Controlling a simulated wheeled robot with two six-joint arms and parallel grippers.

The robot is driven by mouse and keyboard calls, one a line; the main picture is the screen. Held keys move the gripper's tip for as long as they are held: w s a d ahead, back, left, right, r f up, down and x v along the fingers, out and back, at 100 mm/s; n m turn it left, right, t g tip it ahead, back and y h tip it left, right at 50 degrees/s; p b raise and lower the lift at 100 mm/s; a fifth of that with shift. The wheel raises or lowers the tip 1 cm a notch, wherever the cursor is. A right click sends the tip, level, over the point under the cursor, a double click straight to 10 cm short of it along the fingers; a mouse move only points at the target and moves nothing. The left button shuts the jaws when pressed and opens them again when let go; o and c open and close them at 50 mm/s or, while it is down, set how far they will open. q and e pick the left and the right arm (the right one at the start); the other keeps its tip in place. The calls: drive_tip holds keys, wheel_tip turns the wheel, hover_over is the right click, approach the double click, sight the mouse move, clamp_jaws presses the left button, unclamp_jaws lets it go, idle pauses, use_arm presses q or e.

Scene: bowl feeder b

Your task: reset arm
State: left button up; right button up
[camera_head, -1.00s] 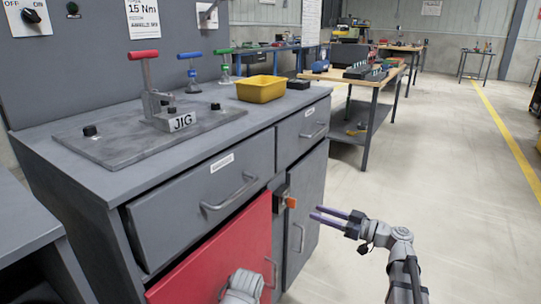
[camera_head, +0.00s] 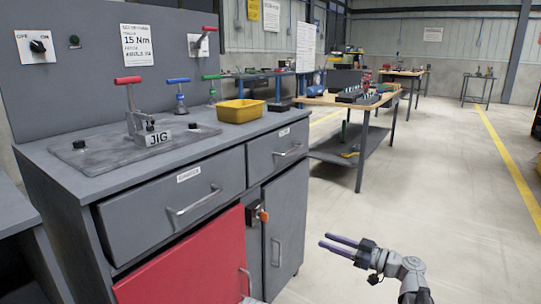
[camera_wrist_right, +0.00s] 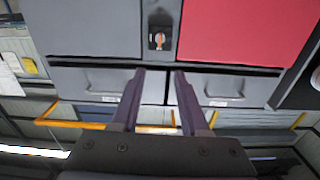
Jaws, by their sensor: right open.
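My right gripper (camera_head: 325,240) is open and empty, its two purple fingers apart in free air to the right of the grey cabinet (camera_head: 284,222). In the right wrist view the open fingers (camera_wrist_right: 160,74) show in front of the cabinet's drawer fronts, with nothing between them; that view looks upside down. My left gripper is out of view.
The cabinet has a red door (camera_head: 190,268), a dark latch with an orange part (camera_head: 256,211) and drawers with handles. On top stand the jig (camera_head: 158,139), clamps with coloured handles and a yellow bin (camera_head: 241,111). A wooden workbench (camera_head: 345,101) stands behind. The right floor is clear.

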drive_tip(key=s+a+f+m+g+h+p, duration=0.2)
drive_tip(key=s+a+f+g+h+p, duration=0.55)
drive_tip(key=s+a, duration=0.65)
drive_tip(key=s+d+f+m+g+h+p, duration=0.2)
drive_tip(key=s+f+m+g+h+p, duration=0.15)
drive_tip(key=s+h, duration=0.55)
wheel_tip(320, 180, up, 37)
drive_tip(key=s+m+p, duration=0.1)
drive_tip(key=p, duration=3.6)
drive_tip(key=shift+s+d+r+t, duration=0.15)
drive_tip(key=shift+d+t, duration=0.25)
drive_tip(key=shift+d, duration=0.05)
drive_tip(key=shift+m, duration=0.25)
